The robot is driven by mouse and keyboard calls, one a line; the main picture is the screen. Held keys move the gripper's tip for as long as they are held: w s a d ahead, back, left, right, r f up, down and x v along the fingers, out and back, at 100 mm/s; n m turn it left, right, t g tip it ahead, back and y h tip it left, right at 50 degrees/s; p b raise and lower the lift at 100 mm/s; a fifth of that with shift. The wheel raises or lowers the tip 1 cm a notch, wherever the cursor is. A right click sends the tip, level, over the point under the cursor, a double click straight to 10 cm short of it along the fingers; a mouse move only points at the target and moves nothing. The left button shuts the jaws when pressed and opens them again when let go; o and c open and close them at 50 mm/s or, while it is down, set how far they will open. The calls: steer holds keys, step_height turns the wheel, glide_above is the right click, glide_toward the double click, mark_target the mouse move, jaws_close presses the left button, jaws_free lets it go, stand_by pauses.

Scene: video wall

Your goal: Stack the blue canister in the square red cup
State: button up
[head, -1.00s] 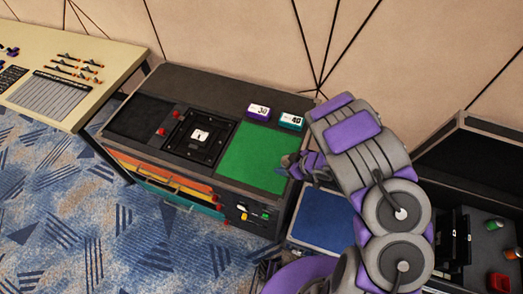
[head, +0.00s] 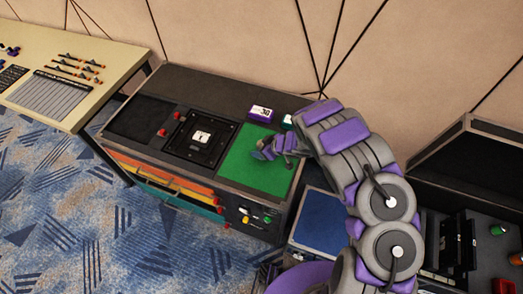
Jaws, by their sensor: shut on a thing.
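My gripper (head: 264,149) is at the end of my purple and grey arm, above the green panel of the console. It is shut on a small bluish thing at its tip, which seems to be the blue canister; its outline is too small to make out. The square red cup (head: 501,286) stands in the dark open case at the lower right, cut by the frame's bottom edge. My gripper is far to the left of the cup.
A green canister (head: 498,230) and an orange canister (head: 515,258) stand near the cup. The dark console (head: 190,85) carries a purple numbered box (head: 261,113) and a teal one (head: 288,121), partly hidden by my arm. A blue panel (head: 320,220) lies between console and case.

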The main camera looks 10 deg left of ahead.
steer(key=shift+a+f, duration=0.3)
steer(key=shift+f, duration=0.4)
steer(key=shift+a, duration=0.15)
steer(key=o, duration=1.2)
steer(key=shift+d+r, duration=0.15)
steer(key=shift+d, duration=0.4)
steer(key=shift+c, duration=0.2)
steer(key=shift+a, duration=0.2)
